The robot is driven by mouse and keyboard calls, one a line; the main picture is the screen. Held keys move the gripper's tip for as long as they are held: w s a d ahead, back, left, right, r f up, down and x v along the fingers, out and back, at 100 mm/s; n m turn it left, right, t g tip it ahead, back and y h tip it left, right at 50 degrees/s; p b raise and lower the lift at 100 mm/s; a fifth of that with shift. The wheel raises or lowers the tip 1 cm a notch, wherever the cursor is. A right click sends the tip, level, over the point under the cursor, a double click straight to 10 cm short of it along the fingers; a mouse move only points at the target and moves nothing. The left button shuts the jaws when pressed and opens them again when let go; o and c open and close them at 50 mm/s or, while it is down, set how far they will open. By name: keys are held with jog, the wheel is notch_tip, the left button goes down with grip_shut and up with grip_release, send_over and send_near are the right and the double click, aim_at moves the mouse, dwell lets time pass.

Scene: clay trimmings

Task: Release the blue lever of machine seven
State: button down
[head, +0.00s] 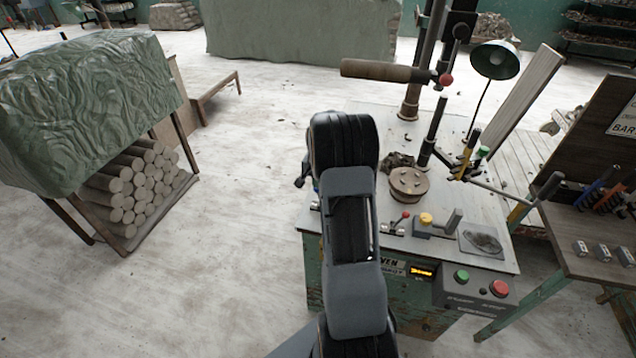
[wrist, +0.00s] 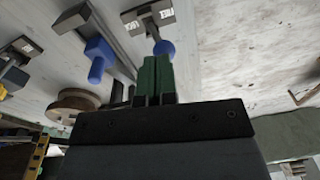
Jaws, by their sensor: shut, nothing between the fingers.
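Machine seven (head: 330,262) is a green-sided bench with a pale top; the end of its name, "VEN", shows past my arm. In the wrist view a blue ball-ended lever (wrist: 163,47) stands on a small labelled bracket. A second blue handle (wrist: 98,60), thicker, is to its left. My gripper (wrist: 155,62) is shut and empty, its green fingertips right by the blue ball; I cannot tell whether they touch it. In the head view my arm hides the gripper and most of this corner of the bench.
On the bench top are a round wooden-looking disc (head: 409,184), a red-knobbed lever (head: 400,220), a yellow knob (head: 426,219) and a tall column (head: 432,130). A long-handled lever (head: 375,70) reaches left above. Green and red buttons (head: 499,288) are in front.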

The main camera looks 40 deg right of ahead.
jog(key=shift+r, duration=0.35)
jog(key=shift+r, duration=0.25)
notch_tip(320, 180, up, 12)
jog(key=a, duration=0.1)
jog(key=shift+s+a, duration=0.15)
jog(key=shift+s, duration=0.2)
jog(key=shift+f, duration=0.1)
dwell(0.6)
jog(key=s+a+r+n+t, duration=0.1)
jog(key=s+a+r+n, duration=0.1)
jog(key=s+a+n, duration=0.4)
jog(key=s+a+r+n+t, duration=0.2)
jog(key=s+a+n, duration=0.4)
jog(key=s+a, duration=0.7)
jog(key=shift+s+a, duration=0.25)
jog(key=shift+a, duration=2.6)
